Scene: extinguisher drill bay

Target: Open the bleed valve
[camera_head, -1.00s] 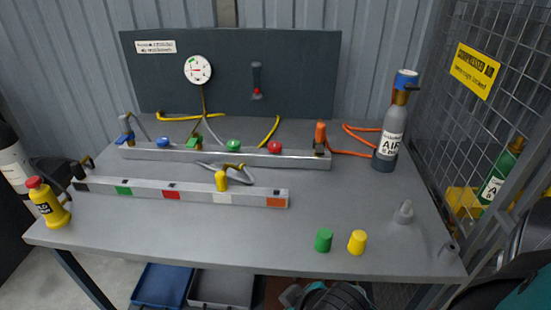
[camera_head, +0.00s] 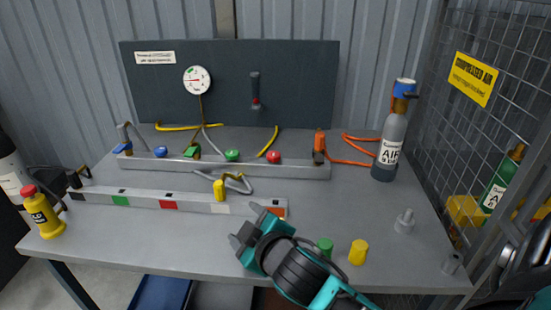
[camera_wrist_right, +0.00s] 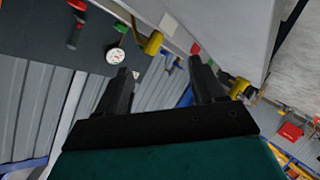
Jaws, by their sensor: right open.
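No part is marked as the bleed valve, and I cannot tell which fitting it is. The rear metal rail (camera_head: 215,167) carries a blue lever fitting (camera_head: 122,149), a green lever fitting (camera_head: 192,151), blue, green and red (camera_head: 274,157) knobs, and an orange fitting (camera_head: 319,147). My left gripper is not in view.
The front rail (camera_head: 140,199) has coloured patches and a yellow fitting (camera_head: 219,189). Green (camera_head: 325,247) and yellow (camera_head: 358,252) pegs stand right of my gripper. A grey air bottle (camera_head: 388,150) stands back right, a yellow bottle (camera_head: 42,213) front left.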

